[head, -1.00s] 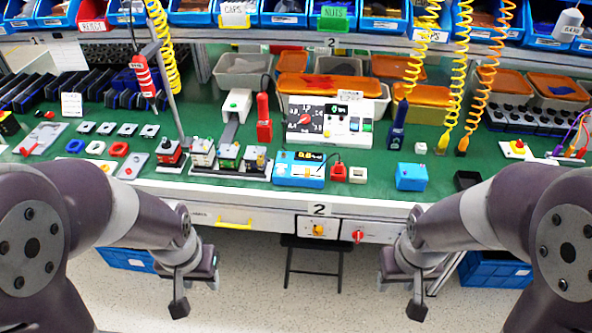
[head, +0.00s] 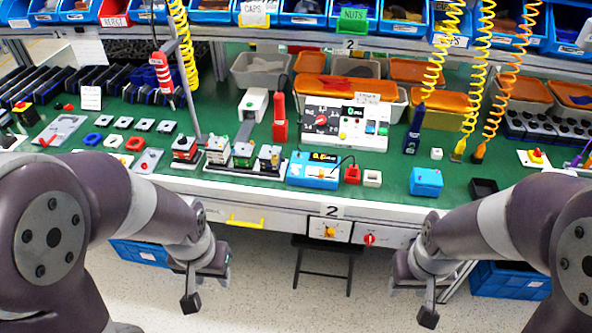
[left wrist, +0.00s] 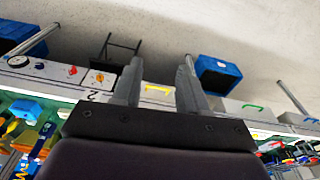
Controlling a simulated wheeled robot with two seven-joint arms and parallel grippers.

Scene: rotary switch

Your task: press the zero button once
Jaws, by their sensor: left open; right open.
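No button with a readable "zero" label shows in the head view. A blue meter (head: 311,172) with a dark lit display stands near the bench's front edge. A small red box (head: 352,174) and a small white box (head: 372,178) are beside it. Behind them, a white panel (head: 346,131) carries a rotary dial and coloured buttons. My left gripper (head: 192,292) hangs below the bench front, apart from everything. Its two fingers stand apart and empty in the left wrist view (left wrist: 160,68). My right gripper (head: 428,302) is also below the bench front, open, its fingers seen edge-on.
The green bench (head: 405,203) is crowded, with several small devices left of the meter. A blue box (head: 426,181) stands to its right. Yellow coiled cables (head: 488,65) hang at the right. The drawer front (head: 270,219) lies between bench top and grippers; a stool (head: 325,262) stands beneath.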

